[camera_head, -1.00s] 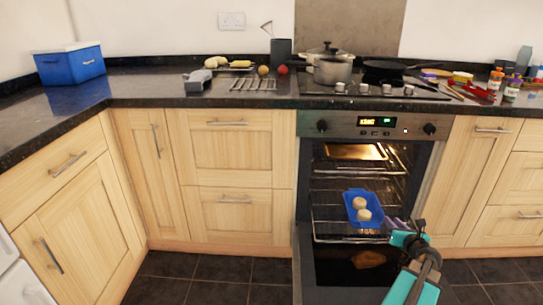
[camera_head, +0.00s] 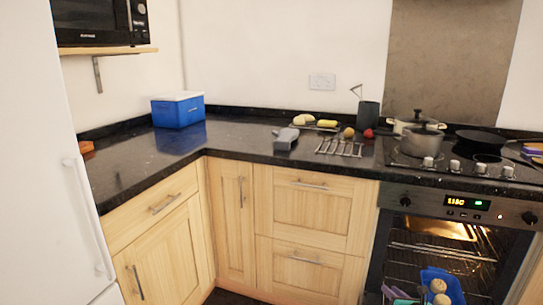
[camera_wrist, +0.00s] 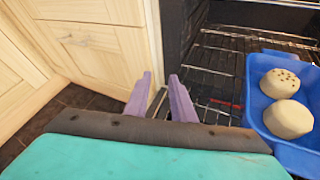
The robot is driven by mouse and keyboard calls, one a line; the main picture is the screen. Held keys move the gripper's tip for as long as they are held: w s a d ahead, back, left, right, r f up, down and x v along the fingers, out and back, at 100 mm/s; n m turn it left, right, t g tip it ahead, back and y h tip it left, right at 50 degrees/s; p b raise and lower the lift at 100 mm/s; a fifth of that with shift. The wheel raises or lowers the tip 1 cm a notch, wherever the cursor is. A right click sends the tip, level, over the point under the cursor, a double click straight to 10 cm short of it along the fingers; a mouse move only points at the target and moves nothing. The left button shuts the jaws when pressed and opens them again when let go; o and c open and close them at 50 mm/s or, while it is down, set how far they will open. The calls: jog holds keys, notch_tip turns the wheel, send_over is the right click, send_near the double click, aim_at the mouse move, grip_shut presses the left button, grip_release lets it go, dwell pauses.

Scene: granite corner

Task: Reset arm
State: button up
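My gripper (camera_wrist: 160,88) shows in the wrist view with its two purple fingers apart and nothing between them. It is in front of the open oven (camera_head: 459,235), to the left of a blue tray (camera_wrist: 255,80) that holds two pale round buns (camera_wrist: 288,118). The tray also shows on the oven rack at the bottom of the head view (camera_head: 455,287).
Wooden cabinet doors (camera_wrist: 105,50) are close to the left of my gripper. On the dark counter (camera_head: 120,165) stand a blue box (camera_head: 178,112), a grey item (camera_head: 286,138), food and several utensils. Pots (camera_head: 420,140) are on the hob. A fridge stands at the left.

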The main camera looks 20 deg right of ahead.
jog(key=w+a+f+n+g+y+p, duration=0.1)
jog(key=w+a+f+n+y+p, duration=0.15)
jog(key=a, duration=0.95)
jog(key=w+a+f+n+g+y+p, duration=0.1)
jog(key=w+a+n+y+p, duration=0.25)
jog(key=a, duration=0.75)
jog(key=s+a+f+n+g+y+p, duration=0.1)
jog(key=s+a+f+n+g+p, duration=0.2)
jog(key=a, duration=0.8)
jog(key=s+a+f+n+g+y+p, duration=0.1)
jog(key=s+a+n+g+p, duration=0.3)
jog(key=a, duration=0.7)
jog(key=s+a+f+n+g+p, duration=0.2)
jog(key=s+a+n+g, duration=0.1)
jog(key=s+a+n, duration=0.4)
jog(key=s+a+f+n+g+p, duration=0.1)
jog(key=s+a+n+g+p, duration=0.15)
jog(key=s+n, duration=0.45)
jog(key=s+d+n+g+h, duration=0.4)
jog(key=s+d+n, duration=0.3)
jog(key=s+n, duration=0.6)
jog(key=shift+d+n+h+p, duration=0.3)
jog(key=shift+h+p, duration=0.05)
jog(key=shift+h, duration=0.45)
